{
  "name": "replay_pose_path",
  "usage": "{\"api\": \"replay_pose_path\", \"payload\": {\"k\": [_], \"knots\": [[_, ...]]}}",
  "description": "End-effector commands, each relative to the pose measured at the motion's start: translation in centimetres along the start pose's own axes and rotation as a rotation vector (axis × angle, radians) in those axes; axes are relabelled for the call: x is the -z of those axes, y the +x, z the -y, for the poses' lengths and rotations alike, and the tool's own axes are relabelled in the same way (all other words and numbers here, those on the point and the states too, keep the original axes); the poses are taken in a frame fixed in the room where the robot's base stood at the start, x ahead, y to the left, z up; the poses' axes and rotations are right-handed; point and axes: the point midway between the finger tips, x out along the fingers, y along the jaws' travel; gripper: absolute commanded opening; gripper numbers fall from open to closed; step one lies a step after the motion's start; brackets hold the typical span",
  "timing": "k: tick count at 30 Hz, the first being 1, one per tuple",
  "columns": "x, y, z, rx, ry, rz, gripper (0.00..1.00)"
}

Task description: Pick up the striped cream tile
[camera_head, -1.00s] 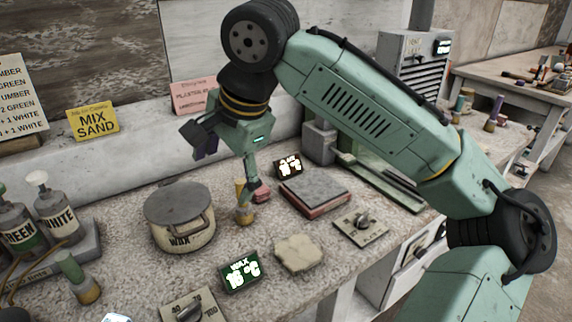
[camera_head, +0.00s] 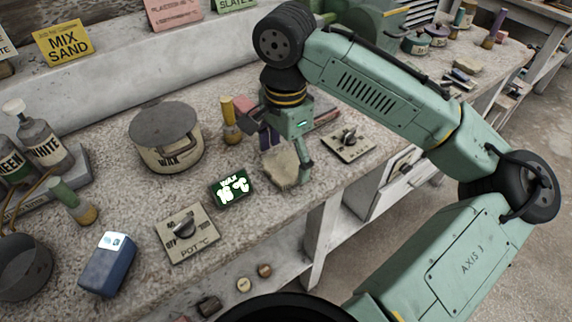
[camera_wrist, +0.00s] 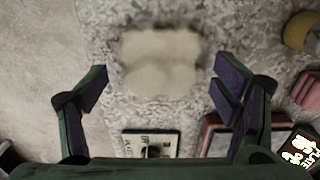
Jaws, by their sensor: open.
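The cream tile (camera_head: 278,168) lies flat on the speckled bench top, partly hidden by my gripper in the head view. In the wrist view the tile (camera_wrist: 160,62) is a blurred, rough-edged pale slab; I cannot make out clear stripes. My gripper (camera_head: 286,158) is above the tile, pointing down. Nothing is between the fingers.
A lidded wax pot (camera_head: 165,145) and a yellow-handled tool (camera_head: 230,125) stand behind. A POT dial plate (camera_head: 187,235) and a blue box (camera_head: 108,264) are at left front.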

Motion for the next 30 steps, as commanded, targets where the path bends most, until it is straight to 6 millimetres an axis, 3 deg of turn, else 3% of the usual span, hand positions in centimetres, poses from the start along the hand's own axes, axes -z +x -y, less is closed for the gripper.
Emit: {"api": "replay_pose_path", "payload": {"k": [4,12,30], "knots": [[0.1,1.6,0.0,0.000,0.001,-0.001,0.82],[0.1,1.9,0.0,0.003,0.001,-0.001,0.82],[0.1,1.9,0.0,0.002,0.001,-0.001,0.42]]}}
